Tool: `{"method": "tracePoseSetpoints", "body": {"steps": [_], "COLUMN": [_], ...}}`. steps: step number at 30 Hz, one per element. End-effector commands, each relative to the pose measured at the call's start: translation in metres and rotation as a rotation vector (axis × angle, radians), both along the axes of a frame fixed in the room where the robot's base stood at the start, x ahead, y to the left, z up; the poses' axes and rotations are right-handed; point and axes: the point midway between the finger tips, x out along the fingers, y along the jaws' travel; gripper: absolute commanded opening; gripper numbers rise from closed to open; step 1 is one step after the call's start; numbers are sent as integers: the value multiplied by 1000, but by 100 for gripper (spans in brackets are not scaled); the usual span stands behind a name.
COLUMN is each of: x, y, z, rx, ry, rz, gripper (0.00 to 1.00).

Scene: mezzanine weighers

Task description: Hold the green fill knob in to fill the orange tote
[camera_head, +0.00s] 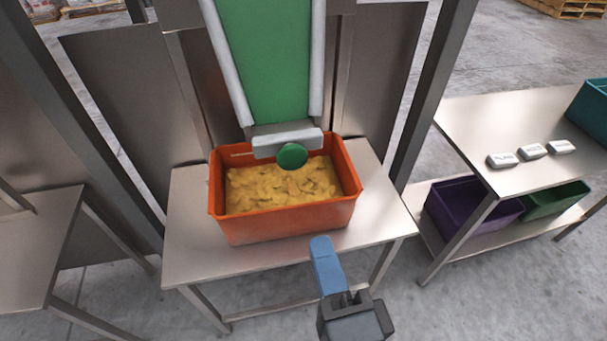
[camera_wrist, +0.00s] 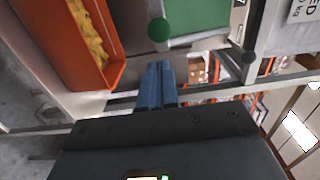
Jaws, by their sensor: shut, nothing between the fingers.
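The orange tote (camera_head: 285,223) stands on a metal table under the green chute (camera_head: 265,60), and yellow pieces (camera_head: 280,185) cover its inside. It also shows at the upper left of the wrist view (camera_wrist: 85,65). The round green fill knob (camera_head: 292,156) sits on the grey bar at the chute's lower end, above the tote. The knob also shows in the wrist view (camera_wrist: 159,30). My gripper (camera_head: 321,245) has blue fingers, shut and empty, in front of the table's near edge. It is apart from the knob; in the wrist view the fingertips (camera_wrist: 158,66) point up toward it.
Grey posts (camera_head: 432,90) flank the metal table (camera_head: 205,260). A side table (camera_head: 520,125) at right holds several white labelled blocks and a teal bin (camera_head: 592,110). A purple bin (camera_head: 470,212) and a green bin (camera_head: 555,200) sit on its lower shelf. Another table (camera_head: 35,250) stands at left.

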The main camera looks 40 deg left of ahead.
Motion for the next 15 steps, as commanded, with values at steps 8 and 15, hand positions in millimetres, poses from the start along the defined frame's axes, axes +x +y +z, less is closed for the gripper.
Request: {"method": "tracePoseSetpoints", "body": {"steps": [8, 15], "x": [19, 48], "y": [22, 58], "z": [3, 3], "rx": [1, 1], "ry": [-2, -2], "rz": [0, 1], "gripper": [0, 0]}}
